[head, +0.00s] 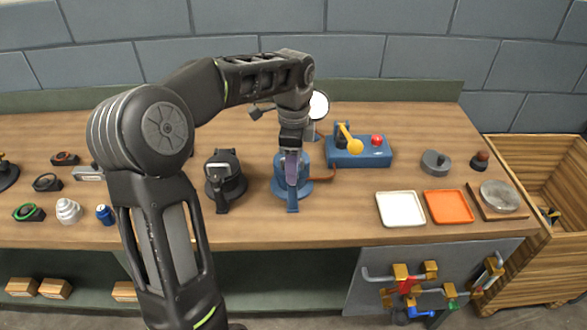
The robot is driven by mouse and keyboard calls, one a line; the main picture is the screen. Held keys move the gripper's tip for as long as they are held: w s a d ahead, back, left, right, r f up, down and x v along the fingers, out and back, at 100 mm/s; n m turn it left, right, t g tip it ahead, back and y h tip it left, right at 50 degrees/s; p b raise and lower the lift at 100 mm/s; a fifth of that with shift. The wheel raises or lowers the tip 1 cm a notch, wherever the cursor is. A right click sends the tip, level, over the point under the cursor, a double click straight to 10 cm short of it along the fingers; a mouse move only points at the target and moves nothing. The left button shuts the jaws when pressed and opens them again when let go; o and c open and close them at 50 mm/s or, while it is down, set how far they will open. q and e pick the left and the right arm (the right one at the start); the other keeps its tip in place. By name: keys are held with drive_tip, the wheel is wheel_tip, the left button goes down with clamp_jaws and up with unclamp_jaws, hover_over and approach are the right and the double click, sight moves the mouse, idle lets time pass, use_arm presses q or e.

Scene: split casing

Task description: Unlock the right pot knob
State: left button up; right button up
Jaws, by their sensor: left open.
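The right pot (277,186) is blue and stands on the workbench near its middle, with a flat base and an upright part at its front. My left gripper (292,178) comes down from above onto it, pointing downward, with its fingers open at the top of the pot. The gripper covers the pot's top, so the knob is hidden and I cannot tell whether the fingers touch it. A similar dark pot (224,180) stands to the left, apart from the gripper. My right gripper is not in view.
A blue box (345,158) with a yellow lever (350,140) and a red button (377,140) stands right of the blue pot. White (401,209) and orange (446,207) trays lie farther right. Small parts lie at the left. My left arm spans the view's left half.

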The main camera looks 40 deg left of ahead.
use_arm(q)
drive_tip(key=shift+f, duration=0.9)
drive_tip(key=shift+c, duration=0.4)
clamp_jaws()
